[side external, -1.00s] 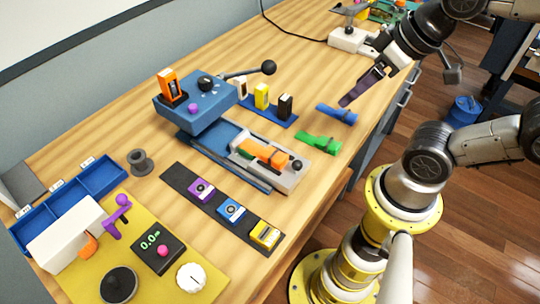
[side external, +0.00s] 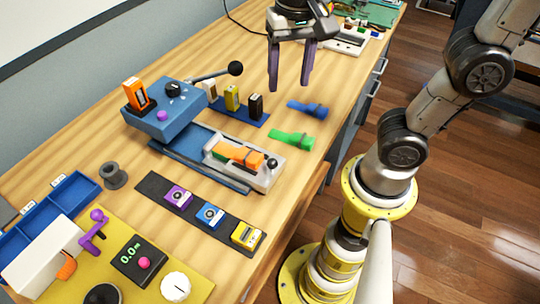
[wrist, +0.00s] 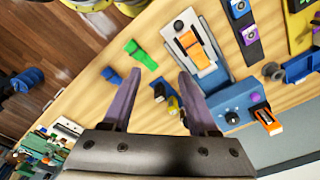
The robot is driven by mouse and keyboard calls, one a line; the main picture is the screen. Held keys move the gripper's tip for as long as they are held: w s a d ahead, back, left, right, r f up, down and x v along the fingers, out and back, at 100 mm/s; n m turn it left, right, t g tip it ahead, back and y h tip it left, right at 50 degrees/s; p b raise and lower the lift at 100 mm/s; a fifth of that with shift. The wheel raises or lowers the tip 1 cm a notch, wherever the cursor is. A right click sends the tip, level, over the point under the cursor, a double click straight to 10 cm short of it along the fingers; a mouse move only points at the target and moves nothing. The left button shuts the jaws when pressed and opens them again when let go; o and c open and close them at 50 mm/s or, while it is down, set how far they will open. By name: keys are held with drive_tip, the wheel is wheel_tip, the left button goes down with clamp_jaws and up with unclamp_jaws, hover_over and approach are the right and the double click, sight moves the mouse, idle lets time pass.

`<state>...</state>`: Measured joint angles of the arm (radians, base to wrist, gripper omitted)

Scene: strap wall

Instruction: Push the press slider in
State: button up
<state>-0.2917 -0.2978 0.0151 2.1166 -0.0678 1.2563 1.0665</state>
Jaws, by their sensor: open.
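The press is a blue unit (side external: 166,112) with a lever ending in a black ball (side external: 235,68). A blue rail base (side external: 185,158) runs from it toward the table's front edge. The slider (side external: 262,172) is a light grey block with a black knob, at the rail's outer end, away from the press head. An orange and green strap piece (side external: 240,155) lies on it. The slider also shows in the wrist view (wrist: 207,66). My gripper (side external: 290,86) is open and empty, fingers pointing down, above the table behind the slider and apart from it.
A green strap (side external: 291,138) and a blue strap (side external: 308,109) lie right of the press. A blue rack with upright white, yellow and black blocks (side external: 256,106) stands behind. A dark strip (side external: 150,183) with three modules lies in front. A yellow board (side external: 190,287) fills the lower left.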

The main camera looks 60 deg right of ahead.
drive_tip(key=n+g+h, duration=0.1)
drive_tip(key=n+g, duration=0.1)
hover_over(271, 160)
drive_tip(key=w+a, duration=0.2)
wheel_tip(271, 160, down, 4)
drive_tip(key=f, duration=0.4)
drive_tip(key=s+d+f, duration=0.1)
drive_tip(key=f, duration=0.4)
drive_tip(key=s+d+f, duration=0.1)
drive_tip(key=f, duration=0.3)
drive_tip(key=shift+f, duration=0.25)
clamp_jaws()
drive_tip(key=shift+a, duration=0.1)
idle(0.4)
